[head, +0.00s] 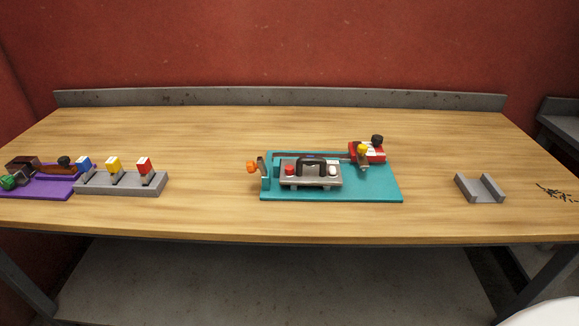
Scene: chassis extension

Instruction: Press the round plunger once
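A teal baseplate (375,190) lies on the table, right of the middle. A grey panel with a black arched handle (311,160) stands on it. A red round button (290,170) is on the panel's left and a white round one (332,170) on its right. An orange round knob (252,167) sticks out at the plate's left edge, beside a small upright bracket. I cannot tell for certain which of these is the plunger. A red and white block (370,152) with a yellow and a black knob sits at the back right. Neither gripper is in view.
A grey block with blue, yellow and red-capped levers (120,187) stands at left, beside a purple plate (48,190) carrying several parts. An empty grey cradle (481,189) is at right. A low grey ledge (280,98) runs along the back. Table between these is clear.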

